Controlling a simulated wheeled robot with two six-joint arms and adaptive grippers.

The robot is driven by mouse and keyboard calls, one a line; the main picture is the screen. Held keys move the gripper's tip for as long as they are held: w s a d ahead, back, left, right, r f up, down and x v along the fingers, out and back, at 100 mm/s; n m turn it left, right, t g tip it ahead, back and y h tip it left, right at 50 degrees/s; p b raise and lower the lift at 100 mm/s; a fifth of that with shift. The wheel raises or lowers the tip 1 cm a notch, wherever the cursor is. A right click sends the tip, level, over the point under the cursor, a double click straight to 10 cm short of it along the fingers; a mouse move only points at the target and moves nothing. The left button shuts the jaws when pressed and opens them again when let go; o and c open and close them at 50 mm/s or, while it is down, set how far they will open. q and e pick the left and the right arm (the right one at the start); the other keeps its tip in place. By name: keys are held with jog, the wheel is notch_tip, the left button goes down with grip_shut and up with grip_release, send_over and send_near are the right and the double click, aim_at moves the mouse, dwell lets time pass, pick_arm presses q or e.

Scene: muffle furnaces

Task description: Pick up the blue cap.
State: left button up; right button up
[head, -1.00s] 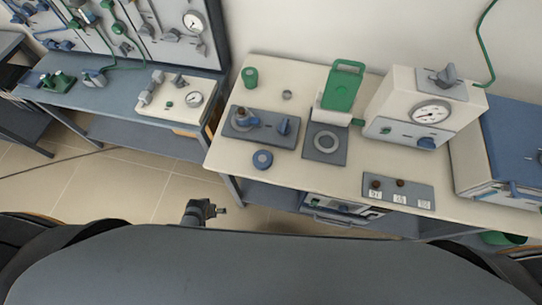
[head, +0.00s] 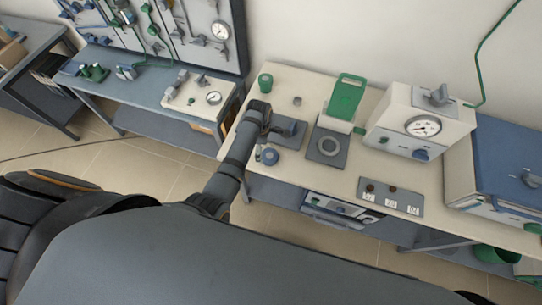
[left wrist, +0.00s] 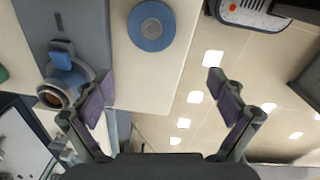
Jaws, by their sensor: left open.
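The blue cap (head: 269,157), a round blue disc with a grey centre, lies flat near the front edge of the cream table (head: 290,177). In the left wrist view the blue cap (left wrist: 152,14) is near the top, ahead of the fingers. My left gripper (head: 272,130) is over the table, just behind the cap in the head view. In the left wrist view my left gripper (left wrist: 160,84) has its fingers spread wide with nothing between them; the cap is apart from both. My right gripper is not in view.
A grey base (head: 290,130) with a blue knob stands close by my gripper. It also shows at left in the wrist view (left wrist: 45,22). A grey plate with a ring (head: 328,147), a green lidded part (head: 346,97) and a gauge box (head: 415,122) stand to the right.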

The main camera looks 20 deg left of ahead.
pick_arm(q)
notch_tip(320, 180, up, 2)
jog(key=w+d+n, duration=0.2)
jog(key=d+n, duration=0.1)
jog(key=b, duration=0.3)
send_over(270, 156)
jog(key=f, duration=0.5)
jog(key=shift+w, duration=0.3)
jog(key=shift+f, duration=0.3)
jog(key=shift+d+r, duration=0.1)
jog(key=shift+r, duration=0.05)
jog(key=f+b, duration=0.2)
jog(key=b, duration=0.1)
jog(key=f+b, duration=0.3)
jog(key=shift+s+a+f, duration=0.15)
jog(key=shift+a+f, duration=0.05)
jog(key=shift+r, duration=0.15)
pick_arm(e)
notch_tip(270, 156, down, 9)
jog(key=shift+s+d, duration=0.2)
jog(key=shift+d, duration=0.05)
pick_arm(q)
jog(key=c, duration=1.4)
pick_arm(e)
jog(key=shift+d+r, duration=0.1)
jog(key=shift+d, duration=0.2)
